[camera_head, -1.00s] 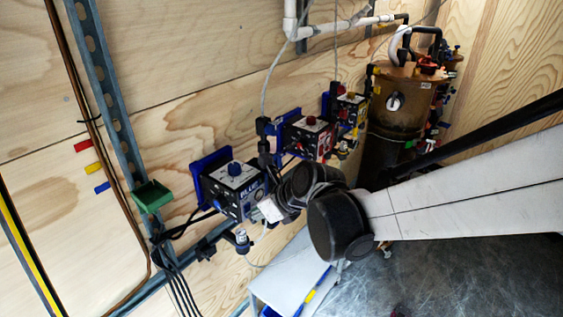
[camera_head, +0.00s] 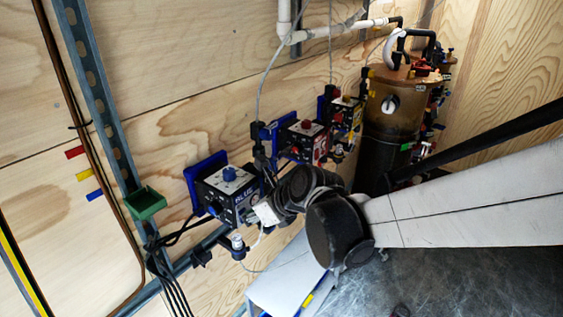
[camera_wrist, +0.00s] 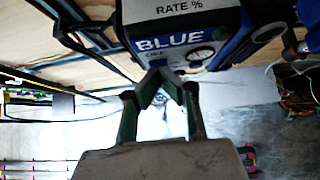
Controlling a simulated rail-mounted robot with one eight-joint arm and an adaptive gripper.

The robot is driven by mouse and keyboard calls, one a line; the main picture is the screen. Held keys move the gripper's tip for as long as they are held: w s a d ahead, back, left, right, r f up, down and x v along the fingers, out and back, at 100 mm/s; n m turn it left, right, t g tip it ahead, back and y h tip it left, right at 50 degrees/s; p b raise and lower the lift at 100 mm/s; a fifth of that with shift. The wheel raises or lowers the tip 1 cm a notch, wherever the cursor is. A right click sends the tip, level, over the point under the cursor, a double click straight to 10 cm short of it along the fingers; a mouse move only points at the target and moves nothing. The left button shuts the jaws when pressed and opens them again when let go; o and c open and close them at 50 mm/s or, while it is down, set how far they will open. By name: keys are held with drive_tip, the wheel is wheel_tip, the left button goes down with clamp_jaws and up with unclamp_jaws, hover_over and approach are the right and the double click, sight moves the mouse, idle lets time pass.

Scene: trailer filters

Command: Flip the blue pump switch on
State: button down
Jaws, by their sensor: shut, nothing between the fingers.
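The blue pump (camera_head: 225,192) is a dark box with a blue knob on top, mounted on a blue bracket on the plywood wall. In the wrist view, its front panel (camera_wrist: 180,28) carries the words "BLUE" and "OFF" and a round fitting. My gripper (camera_wrist: 166,78) is shut and empty, its green-edged fingertips meeting at the panel's lower edge, just below the lettering. Whether they touch the pump I cannot tell. The switch lever is not clearly visible near the fingertips. In the head view my wrist is right of the pump, and my fingers cannot be made out.
The red pump (camera_head: 303,140) and yellow pump (camera_head: 347,113) are further right along the wall, before a brown tank (camera_head: 391,112). A green bin (camera_head: 145,203), a metal strut (camera_head: 103,95) and hanging cables lie left. A white table (camera_head: 287,280) stands below.

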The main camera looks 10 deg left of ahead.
drive_tip(key=shift+r, duration=0.3)
drive_tip(key=d+f+p+v, duration=0.1)
drive_tip(key=v, duration=1.2)
drive_tip(key=shift+s+d+f, duration=0.2)
drive_tip(key=shift+s, duration=0.2)
drive_tip(key=shift+p, duration=0.6)
drive_tip(key=shift+d+f+p, duration=0.1)
drive_tip(key=shift+f+p, duration=0.65)
drive_tip(key=shift+p, duration=0.15)
